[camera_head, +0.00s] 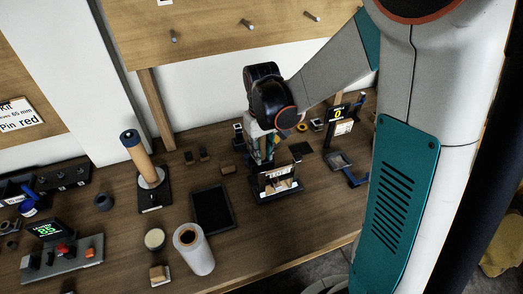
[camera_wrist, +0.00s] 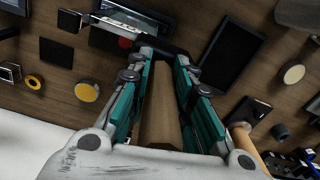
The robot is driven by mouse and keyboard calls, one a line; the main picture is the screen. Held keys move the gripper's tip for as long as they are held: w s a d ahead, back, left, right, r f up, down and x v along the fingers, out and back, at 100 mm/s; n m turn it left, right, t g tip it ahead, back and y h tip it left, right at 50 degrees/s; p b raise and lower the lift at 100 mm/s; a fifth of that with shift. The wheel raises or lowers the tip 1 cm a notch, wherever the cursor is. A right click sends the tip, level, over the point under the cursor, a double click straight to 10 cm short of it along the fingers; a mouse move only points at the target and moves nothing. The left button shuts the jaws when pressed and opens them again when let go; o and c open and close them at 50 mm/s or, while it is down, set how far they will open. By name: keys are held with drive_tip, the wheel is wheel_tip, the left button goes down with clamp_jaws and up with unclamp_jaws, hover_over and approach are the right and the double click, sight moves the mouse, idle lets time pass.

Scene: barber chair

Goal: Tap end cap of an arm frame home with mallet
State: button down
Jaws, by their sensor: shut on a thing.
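My gripper (camera_wrist: 165,90) has its teal fingers closed around a tan wooden handle (camera_wrist: 160,115), which looks like the mallet's. A dark bar (camera_wrist: 165,47) lies at the handle's far end; I cannot tell if it is the mallet head. In the head view my gripper (camera_head: 264,150) is over the bench, just behind a small labelled stand (camera_head: 278,184), and the mallet is mostly hidden. A red round part (camera_wrist: 125,43) shows just left of the fingertips in the wrist view; I cannot tell if it is the end cap. The arm frame is not clearly distinguishable.
A black tray (camera_head: 212,209) lies left of the stand. A display stand (camera_head: 341,125) and a blue-grey bracket (camera_head: 345,168) are at right.

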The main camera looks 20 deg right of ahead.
idle(0.4)
drive_tip(key=shift+r+p, duration=2.1)
drive_tip(key=shift+r, duration=0.95)
drive_tip(key=shift+f, duration=0.1)
